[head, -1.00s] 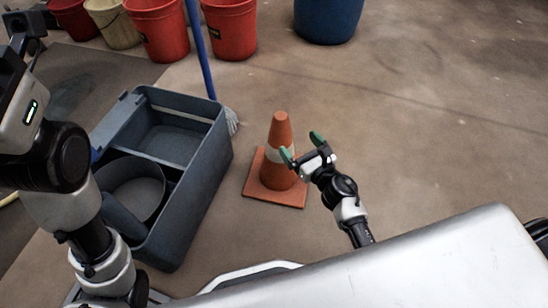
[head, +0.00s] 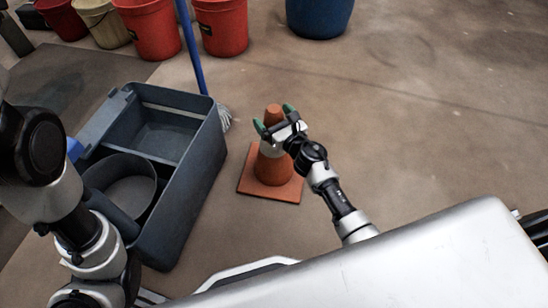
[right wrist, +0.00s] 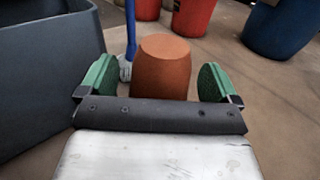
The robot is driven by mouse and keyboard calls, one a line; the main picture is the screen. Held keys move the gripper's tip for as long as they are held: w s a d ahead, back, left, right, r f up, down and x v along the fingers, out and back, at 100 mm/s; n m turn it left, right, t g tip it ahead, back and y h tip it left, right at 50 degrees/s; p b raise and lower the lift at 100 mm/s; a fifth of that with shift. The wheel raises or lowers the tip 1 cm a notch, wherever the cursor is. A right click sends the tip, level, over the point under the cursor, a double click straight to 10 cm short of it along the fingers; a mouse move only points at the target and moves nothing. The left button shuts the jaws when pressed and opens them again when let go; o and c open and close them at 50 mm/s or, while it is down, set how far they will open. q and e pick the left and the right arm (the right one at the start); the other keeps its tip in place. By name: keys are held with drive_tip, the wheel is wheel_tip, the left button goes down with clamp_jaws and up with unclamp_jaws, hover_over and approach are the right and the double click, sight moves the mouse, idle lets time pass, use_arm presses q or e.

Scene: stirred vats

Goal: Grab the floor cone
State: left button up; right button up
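The orange floor cone (head: 273,170) with a white band stands upright on its square base on the floor, right of the grey bucket. My right gripper (head: 274,118) is at the cone's upper part, its green-padded fingers open on either side of the tip. In the right wrist view the cone's orange top (right wrist: 162,66) stands between the two green pads (right wrist: 160,80), with a gap on each side. The gripper hides part of the white band. My left arm is at the left edge of the head view; its gripper is out of view.
A grey mop bucket (head: 185,185) with compartments stands left of the cone. A blue-handled mop (head: 191,50) stands behind it. Red buckets (head: 221,25), a beige bucket (head: 103,22) and a blue barrel (head: 319,15) stand at the back. Floor to the right is clear.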

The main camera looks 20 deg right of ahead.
drive_tip(key=c, duration=1.5)
drive_tip(key=shift+r, duration=0.15)
